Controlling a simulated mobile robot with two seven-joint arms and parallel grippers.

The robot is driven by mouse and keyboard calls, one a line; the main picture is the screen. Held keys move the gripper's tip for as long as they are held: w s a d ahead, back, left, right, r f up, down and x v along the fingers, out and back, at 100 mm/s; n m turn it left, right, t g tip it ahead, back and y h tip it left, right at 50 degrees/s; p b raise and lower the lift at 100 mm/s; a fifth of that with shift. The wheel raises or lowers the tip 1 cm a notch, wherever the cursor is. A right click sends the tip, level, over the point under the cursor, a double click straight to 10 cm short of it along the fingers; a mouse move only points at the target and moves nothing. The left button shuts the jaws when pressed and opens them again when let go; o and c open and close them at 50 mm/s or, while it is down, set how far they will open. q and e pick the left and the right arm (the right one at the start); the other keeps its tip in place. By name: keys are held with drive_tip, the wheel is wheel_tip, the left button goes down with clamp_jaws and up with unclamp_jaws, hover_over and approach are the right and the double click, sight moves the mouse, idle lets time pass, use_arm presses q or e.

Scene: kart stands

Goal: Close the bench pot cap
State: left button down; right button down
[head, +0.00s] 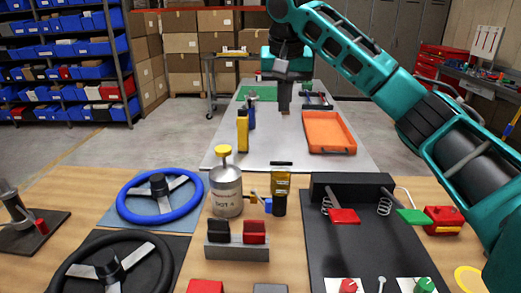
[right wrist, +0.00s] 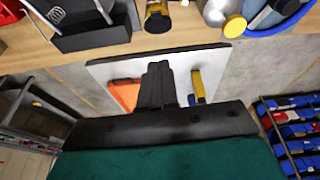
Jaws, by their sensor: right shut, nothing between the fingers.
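The bench pot (head: 226,192) is a grey metal canister labelled DOT 4, upright on the wooden bench, left of centre in the head view. My right gripper (head: 284,108) is shut and empty, pointing down over the grey table beyond the bench, well behind and right of the pot. My left gripper is not in view.
A blue steering wheel (head: 127,207) lies left of the pot, a black-and-yellow bottle (head: 280,190) stands right, and a rocker-switch block (head: 237,249) is in front. A pedal box (head: 350,187) is at right. The grey table holds an orange tray (head: 328,131) and a yellow bottle (head: 242,132).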

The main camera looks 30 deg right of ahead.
hover_over(281, 164)
drive_tip(key=w+d, duration=0.2)
drive_tip(key=f, duration=0.9)
drive_tip(key=shift+a+f, duration=0.25)
drive_tip(key=shift+f, duration=0.05)
drive_tip(key=shift+s+a+f, duration=0.15)
drive_tip(key=shift+s+f, duration=0.15)
drive_tip(key=shift+f, duration=0.25)
drive_tip(key=shift+s+a+f, duration=0.15)
drive_tip(key=shift+s+f, duration=0.15)
drive_tip(key=shift+f, duration=0.2)
drive_tip(key=shift+s+a+f, duration=0.25)
drive_tip(key=shift+s+f, duration=0.05)
drive_tip(key=shift+f, duration=0.3)
drive_tip(key=shift+d+m, duration=0.1)
drive_tip(key=shift+m, duration=0.2)
